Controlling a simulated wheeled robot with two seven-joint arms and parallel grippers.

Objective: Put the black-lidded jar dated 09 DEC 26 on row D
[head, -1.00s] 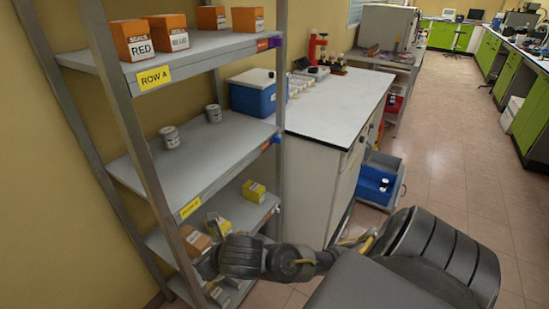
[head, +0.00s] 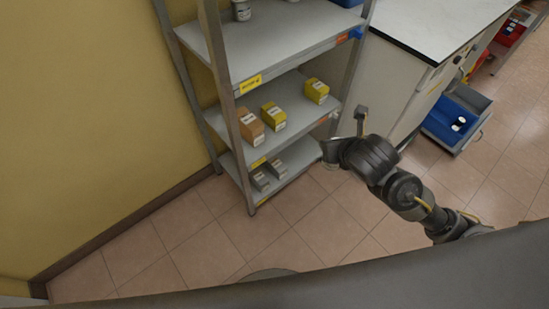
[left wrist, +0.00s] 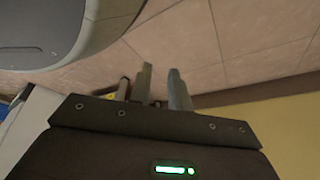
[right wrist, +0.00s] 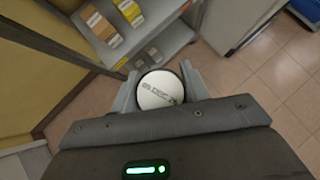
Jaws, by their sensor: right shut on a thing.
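My right gripper (right wrist: 160,92) is shut on a jar (right wrist: 159,91), seen from above in the right wrist view. Its round top has a dark rim and a pale label, with a date that seems to read 09 DEC 26. In the head view my right gripper (head: 345,135) is beside the shelf rack's right front; the jar is not discernible there. The rack's bottom shelf (head: 290,177), fourth from the top, holds small grey boxes at its left; its row label is unreadable. My left gripper (left wrist: 162,88) is open, empty, in the left wrist view only.
The shelf above (head: 290,133) holds an orange-brown box and yellow boxes. A rack post (head: 238,125) stands at the front left. A cabinet (head: 400,85) stands right of the rack. The bottom shelf's right part looks clear.

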